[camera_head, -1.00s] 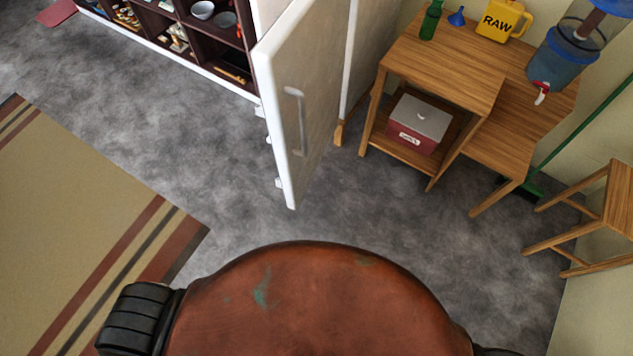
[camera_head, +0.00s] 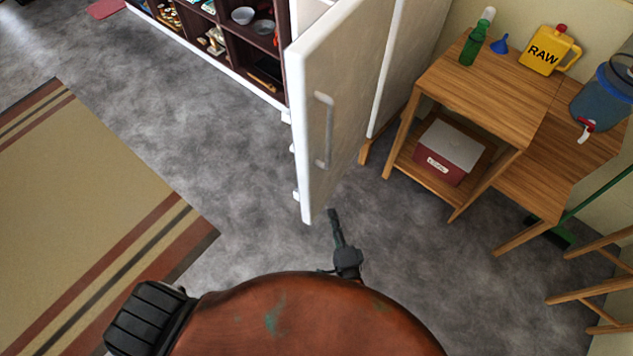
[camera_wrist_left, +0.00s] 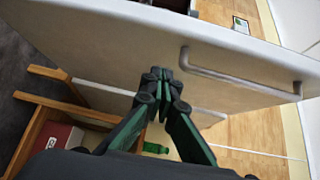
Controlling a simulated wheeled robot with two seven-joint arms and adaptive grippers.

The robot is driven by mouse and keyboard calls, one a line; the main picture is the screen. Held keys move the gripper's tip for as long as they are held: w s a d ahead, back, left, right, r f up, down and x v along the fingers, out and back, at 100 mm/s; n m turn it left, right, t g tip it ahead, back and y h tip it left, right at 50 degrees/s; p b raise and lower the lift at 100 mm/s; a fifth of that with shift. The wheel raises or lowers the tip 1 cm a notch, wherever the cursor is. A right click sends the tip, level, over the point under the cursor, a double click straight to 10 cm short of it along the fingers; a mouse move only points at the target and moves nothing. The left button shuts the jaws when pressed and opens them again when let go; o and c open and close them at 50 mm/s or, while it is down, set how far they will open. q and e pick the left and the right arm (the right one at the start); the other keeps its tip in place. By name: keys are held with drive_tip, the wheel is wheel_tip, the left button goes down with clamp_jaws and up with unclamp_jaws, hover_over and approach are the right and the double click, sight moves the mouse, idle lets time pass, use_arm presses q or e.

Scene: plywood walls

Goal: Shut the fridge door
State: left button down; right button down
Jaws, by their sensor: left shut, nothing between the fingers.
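The white fridge door (camera_head: 345,90) stands swung open, its handle (camera_head: 323,130) on the face turned to the right. The fridge body (camera_head: 412,60) shows behind it. My left gripper (camera_head: 334,214) is shut and empty, close to the lower end of the door on its handle side. In the left wrist view the closed fingers (camera_wrist_left: 158,75) point at the door's face (camera_wrist_left: 110,45), with the handle (camera_wrist_left: 240,80) to their right. I cannot tell whether the fingers touch the door. My right gripper is not in view.
A wooden table (camera_head: 470,85) with a green bottle (camera_head: 473,45), a blue funnel (camera_head: 500,45) and a yellow jug (camera_head: 548,52) stands right of the fridge. A dark shelf (camera_head: 283,80) is behind the door. The grey floor left of the door is clear up to a striped rug (camera_head: 80,190).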

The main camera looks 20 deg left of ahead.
use_arm(q)
drive_tip(key=r, duration=0.2)
approach(312, 171)
drive_tip(key=w, duration=0.4)
drive_tip(key=shift+w+a+f+y+b, duration=0.15)
drive_tip(key=shift+w+a+b, duration=0.1)
drive_tip(key=shift+a, duration=0.55)
drive_tip(key=shift+w+a+f+y+b, duration=0.1)
drive_tip(key=shift+w+a+y+b, duration=0.1)
drive_tip(key=shift+a, duration=0.6)
drive_tip(key=shift+a+t, duration=0.1)
drive_tip(key=shift+t, duration=0.2)
